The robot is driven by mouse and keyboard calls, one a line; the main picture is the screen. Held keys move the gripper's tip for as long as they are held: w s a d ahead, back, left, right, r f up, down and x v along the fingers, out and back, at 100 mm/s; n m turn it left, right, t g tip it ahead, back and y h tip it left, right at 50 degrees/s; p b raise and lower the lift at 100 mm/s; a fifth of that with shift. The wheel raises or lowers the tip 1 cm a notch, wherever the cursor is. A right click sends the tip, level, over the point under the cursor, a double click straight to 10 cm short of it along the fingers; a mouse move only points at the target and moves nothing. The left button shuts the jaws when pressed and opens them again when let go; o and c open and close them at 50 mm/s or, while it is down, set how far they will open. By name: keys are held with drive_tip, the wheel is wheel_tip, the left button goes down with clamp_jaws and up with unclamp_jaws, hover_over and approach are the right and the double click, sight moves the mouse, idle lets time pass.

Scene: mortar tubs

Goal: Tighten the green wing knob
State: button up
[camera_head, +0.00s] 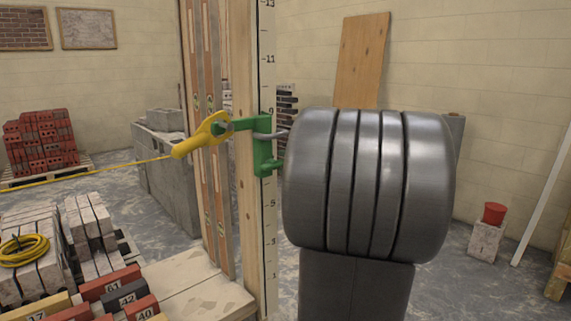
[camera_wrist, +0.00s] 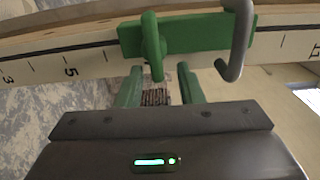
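The green wing knob (camera_wrist: 153,46) stands out from a green bracket (camera_wrist: 205,35) in the wrist view. My gripper (camera_wrist: 160,72) is open, its two green fingers apart. The knob's lower end shows between the fingertips, with a gap on each side; I cannot tell whether it lies within their reach. In the head view the green bracket (camera_head: 262,140) sits on a wooden post with a numbered scale (camera_head: 268,215), and the knob (camera_head: 272,168) juts right from its lower part. My own grey arm hides the gripper there.
A bent grey metal rod (camera_wrist: 241,35) stands beside the knob. A yellow line holder (camera_head: 202,136) hangs on the bracket, its taut line (camera_head: 90,171) running left. Bricks and blocks (camera_head: 35,260) lie at lower left.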

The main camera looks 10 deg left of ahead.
drive_tip(key=v, duration=1.3)
drive_tip(key=shift+b, duration=0.3)
drive_tip(key=x, duration=1.3)
drive_tip(key=shift+w+a+p, duration=0.25)
drive_tip(key=shift+a+p, duration=0.05)
drive_tip(key=shift+p, duration=0.05)
